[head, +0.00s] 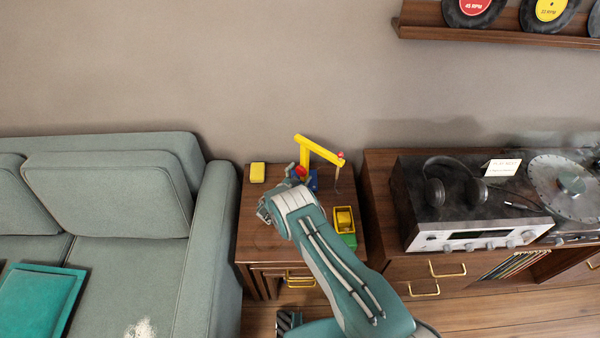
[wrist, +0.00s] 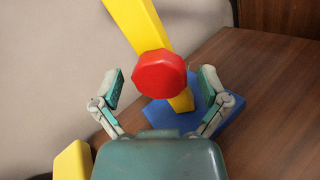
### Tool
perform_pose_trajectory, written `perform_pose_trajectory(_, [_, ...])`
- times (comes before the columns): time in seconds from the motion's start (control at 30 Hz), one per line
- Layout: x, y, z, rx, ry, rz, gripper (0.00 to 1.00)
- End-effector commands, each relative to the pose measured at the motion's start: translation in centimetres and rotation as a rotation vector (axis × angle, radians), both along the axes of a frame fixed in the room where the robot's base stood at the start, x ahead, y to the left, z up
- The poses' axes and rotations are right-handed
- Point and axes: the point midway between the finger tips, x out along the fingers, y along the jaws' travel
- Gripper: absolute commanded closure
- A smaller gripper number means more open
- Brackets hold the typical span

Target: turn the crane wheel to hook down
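The toy crane has a yellow mast and arm (head: 318,150) and a blue base (wrist: 205,112), and stands on the small wooden side table. Its red wheel (wrist: 159,74) faces me on the mast and sits between my fingertips in the wrist view; a bit of it shows in the head view (head: 300,171). My gripper (wrist: 160,88) is open, with one finger on each side of the wheel and a gap to both. A cord hangs from the red tip (head: 340,155) of the crane arm at right; the hook is too small to make out.
A yellow block (head: 257,172) lies on the table's back left; it also shows in the wrist view (wrist: 73,160). A yellow and green toy container (head: 344,220) stands at right. The sofa (head: 205,235) is left, the cabinet with stereo (head: 470,237) right, the wall behind.

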Motion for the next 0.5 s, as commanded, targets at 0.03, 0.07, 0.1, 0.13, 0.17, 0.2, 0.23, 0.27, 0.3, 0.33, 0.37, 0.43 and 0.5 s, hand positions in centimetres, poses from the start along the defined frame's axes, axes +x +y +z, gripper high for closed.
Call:
perform_pose_trajectory(0.03, [0.0, 0.0, 0.0, -0.001, 0.001, 0.000, 0.04])
perform_pose_trajectory(0.07, [0.0, 0.0, 0.0, -0.001, 0.001, 0.000, 0.04])
perform_pose_trajectory(0.1, [-0.1, 0.0, 0.0, -0.001, 0.001, 0.000, 0.04])
perform_pose_trajectory(0.13, [-0.1, 0.0, -0.1, -0.001, 0.001, 0.000, 0.04])
perform_pose_trajectory(0.17, [-0.1, 0.0, -0.1, -0.002, 0.001, 0.000, 0.04])
perform_pose_trajectory(0.2, [-0.1, 0.0, -0.1, -0.002, 0.001, 0.000, 0.04])
perform_pose_trajectory(0.23, [-0.1, 0.1, -0.1, -0.002, 0.001, 0.000, 0.04])
perform_pose_trajectory(0.27, [-0.2, 0.1, -0.1, -0.001, 0.002, 0.000, 0.04])
perform_pose_trajectory(0.3, [-0.4, 0.3, -0.1, -0.002, 0.002, 0.001, 0.04])
perform_pose_trajectory(0.33, [-0.5, 0.4, -0.1, -0.002, 0.003, 0.002, 0.04])
perform_pose_trajectory(0.37, [-0.8, 0.6, -0.1, -0.002, 0.003, 0.003, 0.04])
perform_pose_trajectory(0.43, [-1.7, 1.3, -0.2, -0.003, 0.003, 0.002, 0.04])
perform_pose_trajectory(0.5, [-2.8, 2.1, -0.2, -0.004, 0.004, 0.005, 0.04])
